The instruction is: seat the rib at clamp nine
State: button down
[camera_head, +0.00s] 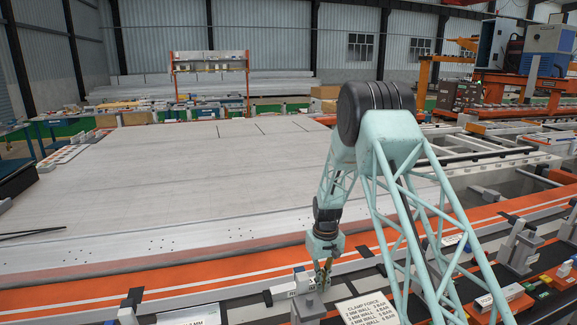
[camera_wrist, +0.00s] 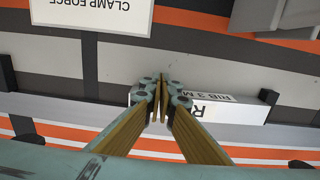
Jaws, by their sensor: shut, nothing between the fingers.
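My gripper (camera_head: 322,282) is shut and empty, pointing down over the jig's front rail. In the wrist view its fingertips (camera_wrist: 161,84) meet beside a pale block (camera_wrist: 225,110) whose label reads in part "RIB 3 M". The fingers cover part of this block, and I cannot tell whether they touch it. In the head view a small pale labelled piece (camera_head: 301,281) shows just left of my gripper, above a grey clamp-like block (camera_head: 307,305). I cannot read a clamp number, so I cannot tell which is clamp nine.
A "CLAMP FORCE" sign (camera_head: 368,309) stands right of my gripper and also shows in the wrist view (camera_wrist: 92,12). More grey clamps (camera_head: 518,246) line the front rail. The large flat panel (camera_head: 190,190) behind is clear.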

jog(key=shift+w, duration=0.35)
dwell(0.5)
jog(key=shift+s, duration=0.25)
jog(key=shift+s+d, duration=0.2)
jog(key=shift+s, duration=0.45)
jog(key=shift+s, duration=0.1)
jog(key=shift+r, duration=0.15)
dwell(0.3)
notch_tip(320, 180, up, 8)
jog(key=p, duration=0.2)
dwell(1.2)
dwell(0.4)
